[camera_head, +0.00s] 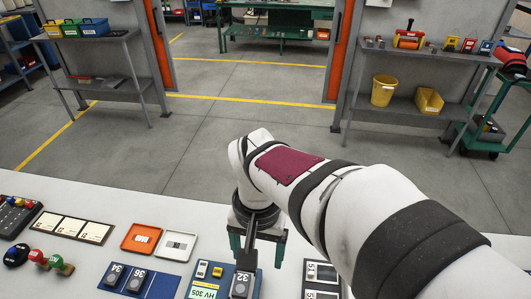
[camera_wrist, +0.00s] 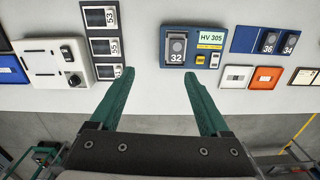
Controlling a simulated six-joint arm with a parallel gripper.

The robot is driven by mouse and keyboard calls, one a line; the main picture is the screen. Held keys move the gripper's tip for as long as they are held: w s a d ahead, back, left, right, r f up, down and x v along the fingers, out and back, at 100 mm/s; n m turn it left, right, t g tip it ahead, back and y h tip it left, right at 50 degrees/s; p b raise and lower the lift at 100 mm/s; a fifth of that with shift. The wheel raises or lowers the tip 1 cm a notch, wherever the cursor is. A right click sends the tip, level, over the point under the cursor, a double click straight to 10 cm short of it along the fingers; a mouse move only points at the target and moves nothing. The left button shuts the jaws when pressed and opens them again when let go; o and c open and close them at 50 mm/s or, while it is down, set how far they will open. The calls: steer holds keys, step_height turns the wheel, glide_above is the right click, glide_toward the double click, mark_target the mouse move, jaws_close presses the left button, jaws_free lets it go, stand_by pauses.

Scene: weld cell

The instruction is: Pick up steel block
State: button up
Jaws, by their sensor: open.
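A grey steel block (camera_wrist: 177,42) sits in a dark holder marked 32 on a blue board (camera_wrist: 215,35) with an HV 305 label. In the head view the dark holder marked 32 (camera_head: 242,284) shows at the bottom, partly behind my gripper. My gripper (camera_wrist: 158,76) has green fingers spread apart with nothing between them. It hangs over the white table; the block is ahead of the fingertips in the wrist view, nearer the right finger. My gripper (camera_head: 258,244) also shows in the head view, its fingers pointing down. Two similar blocks marked 36 and 34 (camera_wrist: 269,42) stand on another blue board.
An orange tray (camera_head: 141,238) and a white tray (camera_head: 178,245) lie left of my gripper. A panel with numbered frames (camera_wrist: 103,45) lies left of the block in the wrist view. Coloured knobs (camera_head: 38,257) stand at the far left. White table between the boards is bare.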

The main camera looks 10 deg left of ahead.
mark_target(241, 284)
steer(key=shift+n, duration=0.4)
steer(key=a+f, duration=0.1)
steer(key=f, duration=0.4)
steer(key=a+f, duration=0.2)
steer(key=f, duration=0.4)
steer(key=w+a+f, duration=0.1)
steer(key=f, duration=0.5)
steer(key=shift+a, duration=0.2)
jaws_close()
